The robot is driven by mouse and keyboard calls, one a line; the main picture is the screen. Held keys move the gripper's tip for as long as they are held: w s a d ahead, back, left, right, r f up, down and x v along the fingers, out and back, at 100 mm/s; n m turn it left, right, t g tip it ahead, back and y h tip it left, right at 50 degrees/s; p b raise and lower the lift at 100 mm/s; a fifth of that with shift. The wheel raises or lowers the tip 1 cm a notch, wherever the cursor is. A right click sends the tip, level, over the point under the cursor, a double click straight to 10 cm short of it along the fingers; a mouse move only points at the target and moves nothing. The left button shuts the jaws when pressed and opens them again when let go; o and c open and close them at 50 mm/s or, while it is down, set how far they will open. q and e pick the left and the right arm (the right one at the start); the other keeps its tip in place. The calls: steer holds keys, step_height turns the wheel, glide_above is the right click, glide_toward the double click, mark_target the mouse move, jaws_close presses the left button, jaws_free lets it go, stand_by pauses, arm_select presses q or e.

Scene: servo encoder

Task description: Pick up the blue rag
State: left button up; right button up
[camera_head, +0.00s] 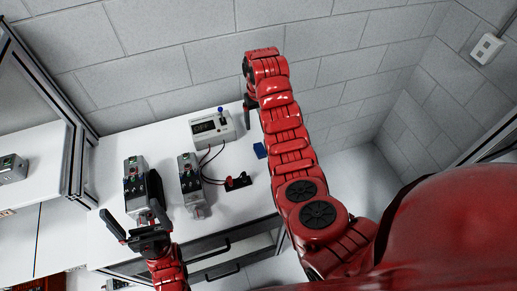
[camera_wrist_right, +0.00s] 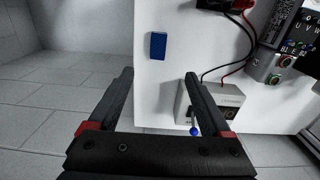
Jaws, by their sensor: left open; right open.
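The blue rag (camera_head: 260,150) is a small flat blue rectangle on the white table, near its right edge and beside my right arm in the head view. It also shows in the right wrist view (camera_wrist_right: 158,46), beyond the fingertips and apart from them. My right gripper (camera_wrist_right: 160,78) is open and empty. In the head view its fingers (camera_head: 250,108) are partly hidden behind the arm, near the table's back edge. My left gripper (camera_head: 139,230) is open near the table's front, close to a grey servo unit (camera_head: 136,168).
A white control box (camera_head: 212,127) with a blue-tipped lever stands at the back of the table, near my right fingers. A second grey unit (camera_head: 190,180) and a black terminal block (camera_head: 237,182) with red and black cables lie mid-table. A block wall (camera_head: 180,50) stands behind.

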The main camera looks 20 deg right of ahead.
steer(key=f, duration=0.1)
steer(key=b, duration=0.9)
glide_above(260, 149)
steer(key=f, duration=1)
steer(key=shift+w+a, duration=0.1)
steer(key=shift+a, duration=0.1)
steer(key=shift+f, duration=0.25)
steer(key=f, duration=0.1)
steer(key=f+p, duration=0.2)
steer(key=shift+d+f, duration=0.25)
steer(key=shift+f, duration=0.5)
jaws_close()
